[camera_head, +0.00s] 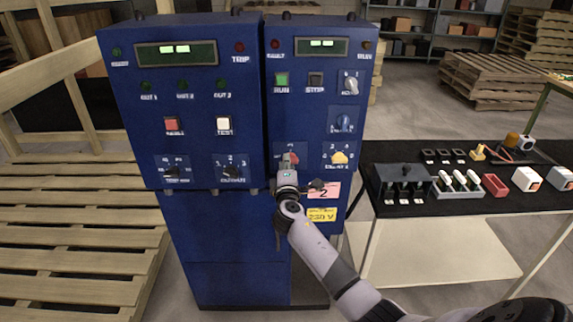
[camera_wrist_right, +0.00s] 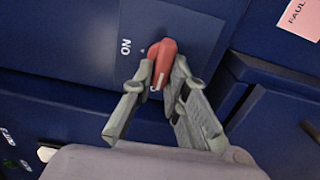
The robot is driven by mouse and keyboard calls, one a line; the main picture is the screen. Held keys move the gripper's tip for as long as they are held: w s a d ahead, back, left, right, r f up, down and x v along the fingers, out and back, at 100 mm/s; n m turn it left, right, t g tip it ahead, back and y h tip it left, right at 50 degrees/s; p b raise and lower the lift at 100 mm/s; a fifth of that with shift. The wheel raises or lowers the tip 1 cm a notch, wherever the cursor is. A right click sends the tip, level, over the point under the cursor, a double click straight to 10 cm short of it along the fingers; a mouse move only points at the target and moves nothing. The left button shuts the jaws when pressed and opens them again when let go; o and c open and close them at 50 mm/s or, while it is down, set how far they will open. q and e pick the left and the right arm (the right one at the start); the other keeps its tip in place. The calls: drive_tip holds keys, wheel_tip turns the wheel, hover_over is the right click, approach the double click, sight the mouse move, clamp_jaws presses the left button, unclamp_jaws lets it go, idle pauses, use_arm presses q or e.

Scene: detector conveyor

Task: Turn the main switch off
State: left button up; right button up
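The main switch has a red handle (camera_head: 291,157) low on the front of the right blue cabinet, partly hidden by my right gripper (camera_head: 288,172). In the right wrist view the red handle (camera_wrist_right: 164,58) sits between the two fingers of my right gripper (camera_wrist_right: 163,82). Both fingers appear to press against its sides. A white line shows near the handle's near end, and an "ON" label stands beside it on the panel. My left gripper is in neither view.
A yellow knob (camera_head: 339,157) and a blue knob (camera_head: 344,123) are close to the right. The left cabinet (camera_head: 195,110) adjoins. A black-topped table (camera_head: 440,213) with small parts stands right. Wooden pallets (camera_head: 70,225) lie at the left.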

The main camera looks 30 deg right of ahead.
drive_tip(key=o, duration=0.4)
drive_tip(key=shift+c, duration=0.2)
drive_tip(key=v, duration=1.2)
drive_tip(key=shift+d, duration=0.1)
